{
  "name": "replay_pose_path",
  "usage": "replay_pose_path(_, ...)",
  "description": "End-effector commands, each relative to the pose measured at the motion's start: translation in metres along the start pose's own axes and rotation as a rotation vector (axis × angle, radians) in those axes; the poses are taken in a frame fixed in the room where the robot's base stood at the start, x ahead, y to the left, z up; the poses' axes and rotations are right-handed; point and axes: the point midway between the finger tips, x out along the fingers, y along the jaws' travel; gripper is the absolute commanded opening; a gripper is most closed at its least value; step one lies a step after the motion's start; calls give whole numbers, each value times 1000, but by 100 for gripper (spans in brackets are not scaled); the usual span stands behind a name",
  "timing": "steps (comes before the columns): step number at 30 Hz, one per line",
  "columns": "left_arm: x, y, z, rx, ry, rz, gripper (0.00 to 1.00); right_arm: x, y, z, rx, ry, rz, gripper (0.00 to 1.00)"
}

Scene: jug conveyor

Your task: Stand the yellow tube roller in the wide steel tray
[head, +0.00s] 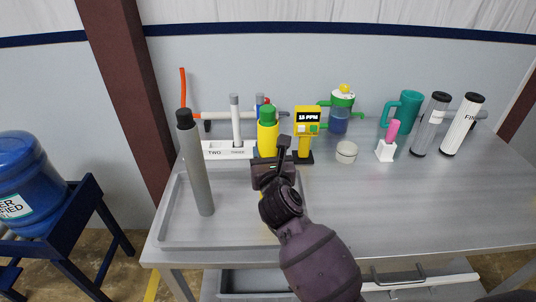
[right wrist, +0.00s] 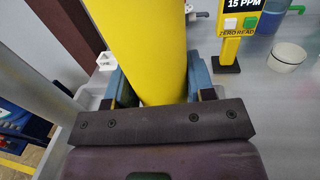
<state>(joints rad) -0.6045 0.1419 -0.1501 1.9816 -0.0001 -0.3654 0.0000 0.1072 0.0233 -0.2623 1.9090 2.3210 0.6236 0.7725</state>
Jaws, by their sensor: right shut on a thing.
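The yellow tube roller (head: 267,138) is a yellow cylinder with a green cap, upright in the head view. My right gripper (head: 269,164) is shut on its lower part. In the right wrist view the yellow tube (right wrist: 148,45) stands between the two blue-grey fingers (right wrist: 160,92). The wide steel tray (head: 237,220) lies at the left of the table. In the head view the gripper and tube appear at the tray's back right part. The tube's lower end is hidden by my gripper, so I cannot tell whether it touches anything. My left gripper is not in view.
A grey tube with a black cap (head: 199,170) stands in the tray's left part. Behind are a white numbered rack (head: 225,150) and a yellow meter (head: 306,125). A white cup (head: 346,152) and a teal jug (head: 406,110) stand farther right. The table's front right is clear.

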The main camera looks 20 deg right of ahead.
Motion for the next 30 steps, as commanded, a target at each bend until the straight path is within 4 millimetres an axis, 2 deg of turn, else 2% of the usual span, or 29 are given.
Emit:
replay_pose_path(4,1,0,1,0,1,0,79,0,0,-2,1,-3,1,0)
replay_pose_path(5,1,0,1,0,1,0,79,0,0,-3,0,0,0,52)
replay_pose_path(9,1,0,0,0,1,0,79,0,0,-3,0,1,0,74)
replay_pose_path(20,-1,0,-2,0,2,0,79,0,0,2,0,-1,0,75)
replay_pose_path(25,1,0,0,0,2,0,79,-21,0,-1,1,3,0,75)
replay_pose_path(30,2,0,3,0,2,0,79,-54,0,-2,1,2,0,75)
